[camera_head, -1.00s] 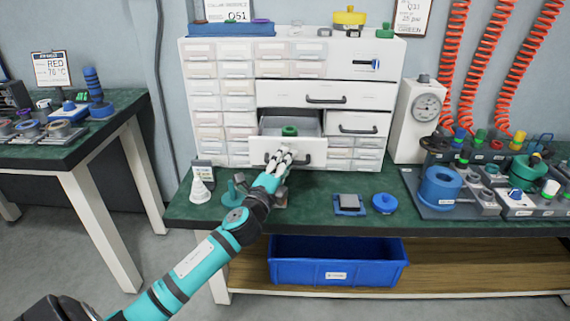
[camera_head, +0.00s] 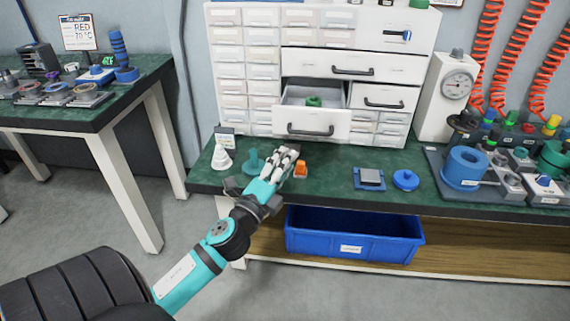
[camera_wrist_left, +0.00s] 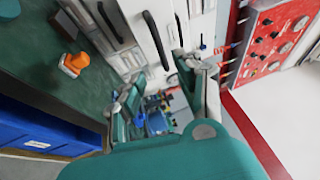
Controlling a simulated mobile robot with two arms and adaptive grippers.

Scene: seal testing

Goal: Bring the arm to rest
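My left gripper (camera_head: 287,158) hangs over the front left of the green workbench, below and left of the open drawer (camera_head: 312,124). Its light and dark fingers sit close together, and no object shows between them; I cannot tell whether they are apart. It is clear of the drawer handle. My teal left arm (camera_head: 205,262) reaches in from the lower left. A green ring (camera_head: 313,101) lies in the open drawer. My right gripper is not in view.
Near my fingers stand an orange part (camera_head: 300,170), a teal post (camera_head: 254,161) and a white cone (camera_head: 222,158). The orange part also shows in the left wrist view (camera_wrist_left: 74,64). A blue bin (camera_head: 352,232) sits below the bench. Floor is free between the tables.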

